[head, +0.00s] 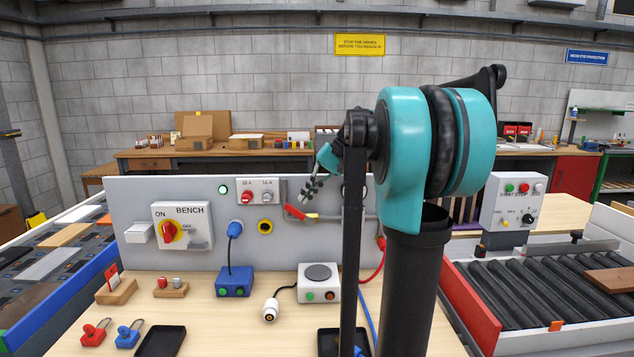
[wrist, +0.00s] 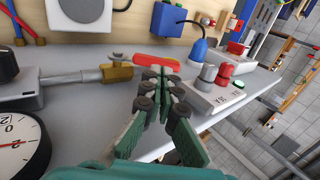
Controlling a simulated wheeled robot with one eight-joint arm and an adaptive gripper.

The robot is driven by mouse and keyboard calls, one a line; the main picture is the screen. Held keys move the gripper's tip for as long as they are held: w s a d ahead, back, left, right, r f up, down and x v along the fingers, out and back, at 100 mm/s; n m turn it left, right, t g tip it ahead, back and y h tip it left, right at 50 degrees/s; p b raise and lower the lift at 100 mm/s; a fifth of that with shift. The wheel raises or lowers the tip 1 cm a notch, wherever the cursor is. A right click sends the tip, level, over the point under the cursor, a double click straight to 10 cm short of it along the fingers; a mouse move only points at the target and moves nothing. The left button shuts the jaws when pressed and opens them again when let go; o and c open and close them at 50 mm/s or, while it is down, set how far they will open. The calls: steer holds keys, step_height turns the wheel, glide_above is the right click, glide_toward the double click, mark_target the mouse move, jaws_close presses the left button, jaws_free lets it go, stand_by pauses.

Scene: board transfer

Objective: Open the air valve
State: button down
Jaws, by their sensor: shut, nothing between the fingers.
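The air valve has a brass body (wrist: 117,71) on a grey pipe (wrist: 75,80) fixed to the panel, seen in the wrist view. Its red lever (wrist: 150,60) points away from the body, on the side opposite the gauge. In the head view the red lever (head: 295,212) slants down to the right toward the brass part (head: 312,216). My gripper (wrist: 158,74) is shut and empty, its tips right at the red lever. I cannot tell whether they touch it. In the head view my gripper (head: 308,190) is just above the lever, partly behind my arm.
A pressure gauge (wrist: 18,145) sits near the pipe. The BENCH switch box (head: 182,225) is farther left. A blue box (head: 234,281) and a white button box (head: 319,282) stand below.

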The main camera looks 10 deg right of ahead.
mark_target(289, 210)
steer(key=shift+x, duration=1.2)
steer(key=shift+a+f+h, duration=0.15)
steer(key=shift+a+h, duration=0.2)
steer(key=shift+h, duration=0.15)
steer(key=shift+w+a+f+g+h, duration=0.15)
steer(key=shift+a+f+g+h, duration=0.1)
steer(key=shift+a+h, duration=0.4)
steer(key=shift+w+a+f+g+h, duration=0.15)
steer(key=shift+a+f+h, duration=0.2)
steer(key=shift+h, duration=0.5)
steer(key=shift+a+f+h, duration=0.35)
steer(key=shift+f+h, duration=0.05)
steer(key=shift+h, duration=0.6)
steer(key=shift+a+f, duration=0.1)
steer(key=shift+f, duration=0.2)
steer(key=shift+w, duration=0.1)
